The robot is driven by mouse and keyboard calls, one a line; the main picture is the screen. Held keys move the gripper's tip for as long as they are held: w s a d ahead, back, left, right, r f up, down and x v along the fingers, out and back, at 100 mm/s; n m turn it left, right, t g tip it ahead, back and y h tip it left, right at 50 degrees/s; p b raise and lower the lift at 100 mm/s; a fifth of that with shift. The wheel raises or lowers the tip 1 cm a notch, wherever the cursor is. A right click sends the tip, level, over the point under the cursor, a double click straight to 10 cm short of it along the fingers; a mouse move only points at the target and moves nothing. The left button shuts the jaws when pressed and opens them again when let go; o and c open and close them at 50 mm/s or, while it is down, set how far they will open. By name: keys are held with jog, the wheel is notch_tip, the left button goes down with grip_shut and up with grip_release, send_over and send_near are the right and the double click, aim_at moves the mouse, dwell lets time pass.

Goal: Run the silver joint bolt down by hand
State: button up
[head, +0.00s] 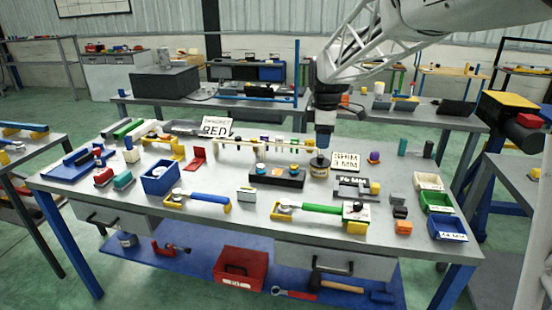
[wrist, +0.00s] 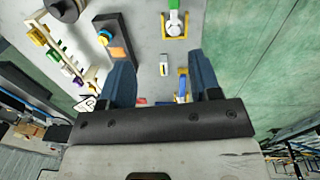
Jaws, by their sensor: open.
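My gripper (head: 323,142) hangs above the back middle of the grey workbench (head: 225,190), over a yellow and dark round jar (head: 319,166). In the wrist view its two dark blue fingers stand wide apart with nothing between them, so my gripper (wrist: 161,68) is open and empty. I cannot pick out the silver joint bolt for certain at this size. A green-handled tool (head: 320,208) and a blue-handled tool (head: 208,200) lie in yellow holders toward the front.
A white rack with several coloured pieces (head: 262,146) stands behind the dark block. White, green (head: 437,202) and blue bins line the right edge. A blue bin (head: 160,179) is at left. Bare bench shows near the front edge.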

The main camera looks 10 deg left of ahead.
jog(key=w+a+f+n, duration=0.6)
jog(key=w+a, duration=0.4)
jog(key=a, duration=0.2)
jog(key=n+g, duration=0.1)
jog(key=n, duration=0.4)
send_over(259, 166)
notch_tip(259, 166, down, 8)
jog(key=shift+s+f, duration=0.1)
jog(key=shift+f, duration=0.1)
jog(key=shift+f, duration=0.1)
jog(key=shift+f, duration=3.85)
jog(key=c, duration=0.9)
